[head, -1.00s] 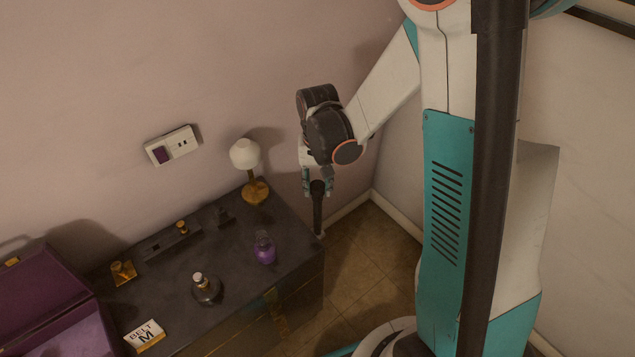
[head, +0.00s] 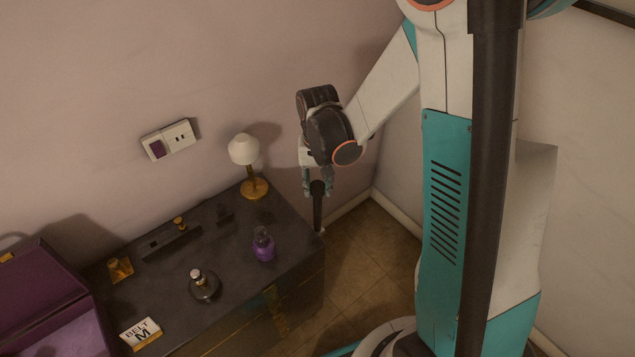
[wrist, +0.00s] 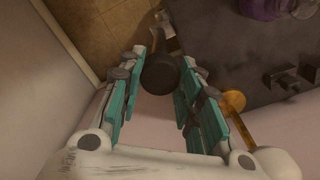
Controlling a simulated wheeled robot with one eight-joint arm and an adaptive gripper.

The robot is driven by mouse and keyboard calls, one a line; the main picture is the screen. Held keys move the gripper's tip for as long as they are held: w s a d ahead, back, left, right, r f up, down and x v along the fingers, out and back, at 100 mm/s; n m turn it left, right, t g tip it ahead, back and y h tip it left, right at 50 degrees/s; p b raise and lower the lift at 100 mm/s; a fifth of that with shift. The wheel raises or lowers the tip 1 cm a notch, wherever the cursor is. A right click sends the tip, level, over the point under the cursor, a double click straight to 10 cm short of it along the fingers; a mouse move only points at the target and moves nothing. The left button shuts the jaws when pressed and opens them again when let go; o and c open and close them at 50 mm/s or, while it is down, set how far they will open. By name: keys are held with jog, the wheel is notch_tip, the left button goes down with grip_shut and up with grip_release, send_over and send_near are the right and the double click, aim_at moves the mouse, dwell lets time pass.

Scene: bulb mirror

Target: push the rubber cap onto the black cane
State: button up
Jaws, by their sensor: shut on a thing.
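The black cane (head: 317,212) hangs upright below my gripper (head: 317,189), beside the right end of the dresser. My gripper is shut on its upper end. In the wrist view, the cane's round dark top (wrist: 160,74) sits between the teal fingers of my gripper (wrist: 162,72). Most of the shaft is hidden behind that top. A small pale piece (head: 321,232) shows at the cane's lower end, close to the dresser's corner. I cannot tell whether it is the rubber cap or whether it touches the cane.
The dark dresser (head: 232,283) carries a lamp (head: 245,155), a purple bottle (head: 263,246), a dark round bottle (head: 203,285) and a "BELT M" card (head: 141,333). A purple box (head: 40,296) stands at left. Tiled floor (head: 360,250) is open right of the dresser.

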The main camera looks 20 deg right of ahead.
aim_at(318, 186)
jog(key=shift+f, duration=0.25)
jog(key=shift+r, duration=0.1)
jog(key=shift+r+p, duration=0.55)
jog(key=shift+r, duration=0.4)
jog(key=shift+f+b, duration=1.05)
jog(key=shift+b, duration=0.1)
dwell(1.5)
jog(key=o, duration=0.9)
jog(key=shift+c, duration=0.2)
jog(key=shift+r, duration=0.15)
notch_tip(318, 186, up, 12)
